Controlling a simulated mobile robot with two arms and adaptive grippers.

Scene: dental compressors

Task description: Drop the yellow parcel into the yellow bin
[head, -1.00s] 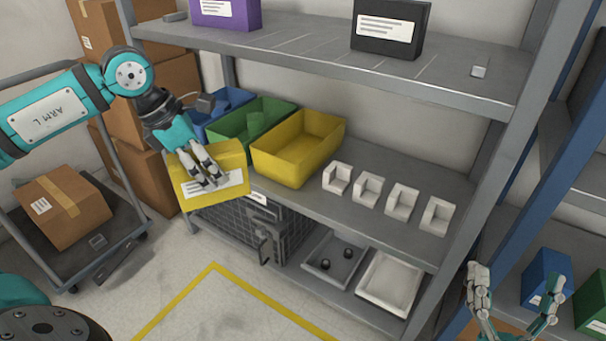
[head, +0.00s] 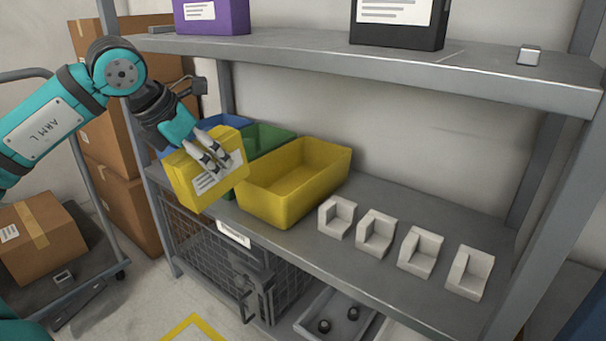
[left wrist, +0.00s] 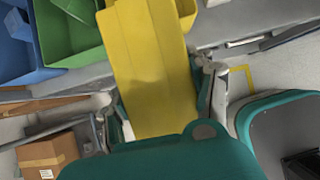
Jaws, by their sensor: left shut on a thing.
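The yellow parcel (head: 205,175) with a white label is held in my left gripper (head: 222,160), whose fingers are shut on it. The parcel is tilted, in front of the shelf and just left of the yellow bin (head: 292,182). It partly covers the blue and green bins. The yellow bin stands on the middle shelf and looks empty. In the left wrist view the parcel (left wrist: 155,70) fills the middle between the fingers, and only a small part of the yellow bin may show behind it. My right gripper is out of view.
A green bin (head: 272,138) and a blue bin (head: 225,122) stand left of the yellow bin. Several white angled blocks (head: 375,235) stand to its right. The upper shelf (head: 400,62) with a purple box (head: 212,15) and a black box (head: 398,22) overhangs.

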